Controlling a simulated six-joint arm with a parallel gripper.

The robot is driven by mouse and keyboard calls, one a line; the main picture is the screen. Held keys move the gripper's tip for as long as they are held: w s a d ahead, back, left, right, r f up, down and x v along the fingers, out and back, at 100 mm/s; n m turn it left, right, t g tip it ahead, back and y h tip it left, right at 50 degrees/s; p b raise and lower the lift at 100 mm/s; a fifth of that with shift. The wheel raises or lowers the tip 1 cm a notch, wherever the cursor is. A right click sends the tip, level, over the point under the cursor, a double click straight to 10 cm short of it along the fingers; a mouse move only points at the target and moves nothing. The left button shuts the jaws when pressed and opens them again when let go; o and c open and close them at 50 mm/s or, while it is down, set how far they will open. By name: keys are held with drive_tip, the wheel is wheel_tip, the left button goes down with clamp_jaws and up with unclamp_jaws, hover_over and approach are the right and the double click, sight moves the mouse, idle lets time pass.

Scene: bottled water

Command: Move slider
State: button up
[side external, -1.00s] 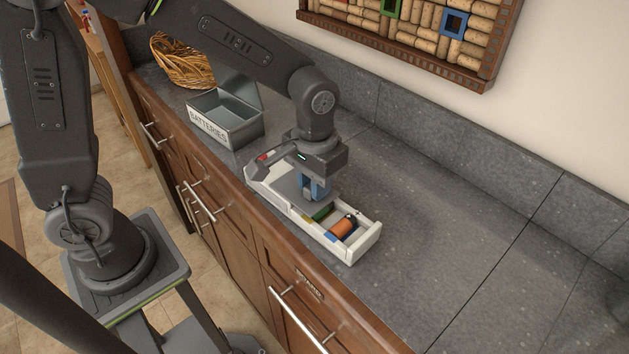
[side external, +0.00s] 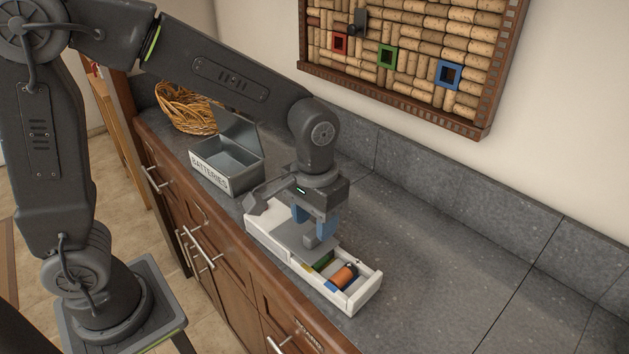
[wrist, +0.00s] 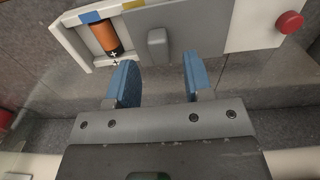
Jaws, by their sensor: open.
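The slider is a flat grey plate with a raised grey knob (side external: 309,241) on a long white box (side external: 357,297). In the wrist view the slider knob (wrist: 158,42) lies ahead of the gap between my fingertips. The plate covers the middle of the box; the end bay beside it is uncovered and shows an orange and black battery (side external: 343,276), also seen in the wrist view (wrist: 105,38). My gripper (side external: 315,222) has blue fingers and is open just above the knob, apart from it. In the wrist view my gripper (wrist: 158,80) is empty.
A grey open metal box labelled BATTERIES (side external: 225,165) stands left of the white box, with a wicker basket (side external: 185,108) behind. A red button (wrist: 290,22) is on the white box. The grey counter (side external: 450,260) is clear to the right. A cork board (side external: 410,60) hangs on the wall.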

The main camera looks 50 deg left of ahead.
sight(314, 232)
wheel_tip(314, 232, up, 11)
idle(0.3)
drive_tip(key=shift+f, duration=0.1)
wheel_tip(314, 232, down, 14)
drive_tip(key=shift+r, duration=0.1)
idle(0.6)
drive_tip(key=shift+c, duration=0.5)
clamp_jaws()
